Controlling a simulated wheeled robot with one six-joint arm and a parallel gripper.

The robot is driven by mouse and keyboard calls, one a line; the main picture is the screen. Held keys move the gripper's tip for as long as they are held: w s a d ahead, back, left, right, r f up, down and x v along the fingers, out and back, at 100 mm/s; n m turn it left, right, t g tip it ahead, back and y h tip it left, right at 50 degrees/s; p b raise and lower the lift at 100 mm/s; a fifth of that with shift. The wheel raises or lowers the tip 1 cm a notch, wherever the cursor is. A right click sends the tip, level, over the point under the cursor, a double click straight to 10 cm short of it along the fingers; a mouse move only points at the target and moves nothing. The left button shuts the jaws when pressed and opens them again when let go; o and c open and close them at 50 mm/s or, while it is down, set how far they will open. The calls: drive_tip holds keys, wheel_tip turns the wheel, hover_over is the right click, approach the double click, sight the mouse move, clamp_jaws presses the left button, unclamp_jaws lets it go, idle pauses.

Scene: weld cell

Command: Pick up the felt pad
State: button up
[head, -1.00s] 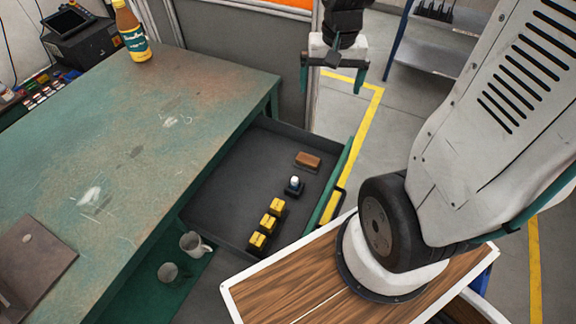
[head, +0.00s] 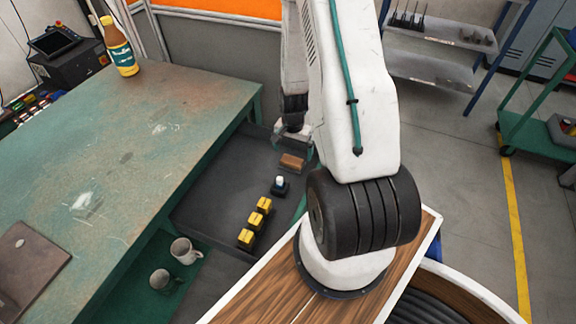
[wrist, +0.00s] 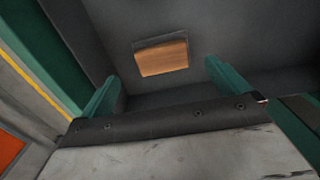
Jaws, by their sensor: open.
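The felt pad, a small brown block (head: 291,162) with a dark edge, lies on the floor of the open grey drawer (head: 215,195), near its far end. It also shows in the wrist view (wrist: 162,57), flat and unobstructed, ahead of the jaws. My gripper (wrist: 162,78) is open, with one green finger on each side of the picture and nothing between them. In the head view my gripper (head: 292,140) hangs above the drawer's far end, just beyond the pad. My arm hides part of the drawer there.
A small dark item with a white top (head: 280,185) and several yellow-and-black blocks (head: 254,222) stand in a row nearer in the drawer. The green bench (head: 120,150) borders it at left. Two mugs (head: 184,251) sit lower down.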

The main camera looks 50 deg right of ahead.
sight(292, 160)
drive_tip(key=shift+w+d+f, duration=0.1)
drive_tip(key=shift+w+f, duration=0.05)
drive_tip(key=shift+f, duration=3.05)
drive_tip(key=c, duration=1)
drive_tip(key=shift+r, duration=0.1)
wheel_tip(292, 160, up, 10)
drive_tip(key=shift+f, duration=0.1)
